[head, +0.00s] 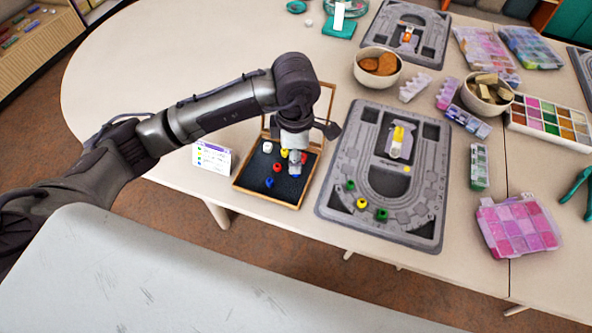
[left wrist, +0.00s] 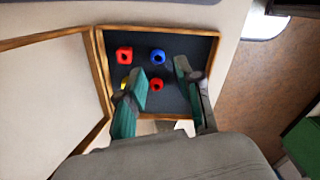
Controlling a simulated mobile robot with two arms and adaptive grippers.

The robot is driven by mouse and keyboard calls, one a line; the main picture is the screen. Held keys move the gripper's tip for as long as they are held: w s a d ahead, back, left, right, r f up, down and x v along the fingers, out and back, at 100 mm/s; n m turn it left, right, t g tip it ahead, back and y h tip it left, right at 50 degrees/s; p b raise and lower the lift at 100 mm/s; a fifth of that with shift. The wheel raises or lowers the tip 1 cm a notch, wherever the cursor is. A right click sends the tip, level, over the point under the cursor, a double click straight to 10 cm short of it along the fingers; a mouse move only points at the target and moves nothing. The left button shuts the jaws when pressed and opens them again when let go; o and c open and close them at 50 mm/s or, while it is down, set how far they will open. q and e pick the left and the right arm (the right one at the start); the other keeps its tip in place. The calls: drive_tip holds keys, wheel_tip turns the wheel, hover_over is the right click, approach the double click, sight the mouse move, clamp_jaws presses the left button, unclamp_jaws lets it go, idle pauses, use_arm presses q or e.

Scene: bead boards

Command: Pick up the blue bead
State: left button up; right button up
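The blue bead (head: 269,182) lies in the dark-lined wooden tray (head: 240,187), near its front edge in the head view. In the left wrist view the blue bead (left wrist: 158,57) lies just beyond the fingertips, with a red bead (left wrist: 156,85) closer in, between the fingers. My left gripper (head: 294,168) hangs over the right part of the tray, pointing down. Its two teal-padded fingers stand apart in the left wrist view (left wrist: 160,71), with nothing held. My right gripper is not in view.
A card (head: 212,158) stands left of the tray. A grey bead board (head: 338,160) lies to the right, holding green and yellow beads.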

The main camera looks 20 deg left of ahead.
use_arm(q)
wheel_tip(320, 180, down, 4)
drive_tip(key=shift+w+f+p, duration=0.1)
drive_tip(key=shift+f+p, duration=0.05)
drive_tip(key=shift+p, duration=0.25)
drive_tip(key=shift+f, duration=0.5)
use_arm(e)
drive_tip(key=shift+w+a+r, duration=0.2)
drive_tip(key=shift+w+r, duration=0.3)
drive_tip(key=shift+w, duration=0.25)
use_arm(q)
drive_tip(key=c, duration=0.5)
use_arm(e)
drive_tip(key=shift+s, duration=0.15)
